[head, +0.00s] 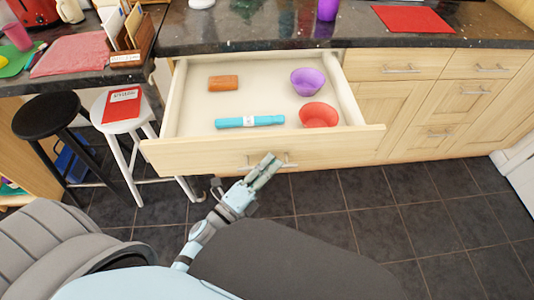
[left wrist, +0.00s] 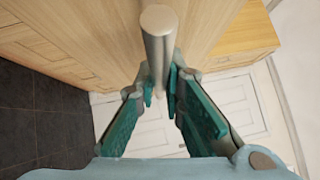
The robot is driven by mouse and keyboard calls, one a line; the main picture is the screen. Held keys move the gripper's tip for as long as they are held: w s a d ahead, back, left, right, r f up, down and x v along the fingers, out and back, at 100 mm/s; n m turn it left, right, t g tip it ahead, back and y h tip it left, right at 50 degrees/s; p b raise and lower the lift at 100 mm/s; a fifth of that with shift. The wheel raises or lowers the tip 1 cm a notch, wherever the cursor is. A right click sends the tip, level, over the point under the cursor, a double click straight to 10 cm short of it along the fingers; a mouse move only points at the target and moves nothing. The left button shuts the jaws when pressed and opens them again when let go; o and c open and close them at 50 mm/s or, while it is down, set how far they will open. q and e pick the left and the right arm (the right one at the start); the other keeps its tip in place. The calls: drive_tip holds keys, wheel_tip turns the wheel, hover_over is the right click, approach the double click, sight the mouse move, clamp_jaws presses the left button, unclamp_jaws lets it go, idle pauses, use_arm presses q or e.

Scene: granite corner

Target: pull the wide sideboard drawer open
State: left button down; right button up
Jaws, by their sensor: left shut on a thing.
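The wide sideboard drawer (head: 300,146) stands pulled well out under the dark counter in the head view, its inside open to sight. Its bar handle (head: 288,165) is on the front panel, and the handle also shows in the left wrist view (left wrist: 158,45). My left gripper (head: 270,163) is at the drawer's front, its fingers shut on the handle. In the left wrist view the teal finger pads of the gripper (left wrist: 161,90) lie on both sides of the metal bar. My right gripper is not in view.
The drawer holds a brown block (head: 223,83), a blue tube (head: 249,121), a purple bowl (head: 308,81) and a red bowl (head: 319,115). A white stool (head: 128,125) with a red book stands close to the drawer's left side. A black stool (head: 47,117) is farther left. Tiled floor to the right is clear.

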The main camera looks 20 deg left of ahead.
use_arm(q)
drive_tip(key=shift+s+d, duration=0.15)
drive_tip(key=shift+s, duration=0.15)
drive_tip(key=c, duration=1.7)
unclamp_jaws()
drive_tip(key=v, duration=1.2)
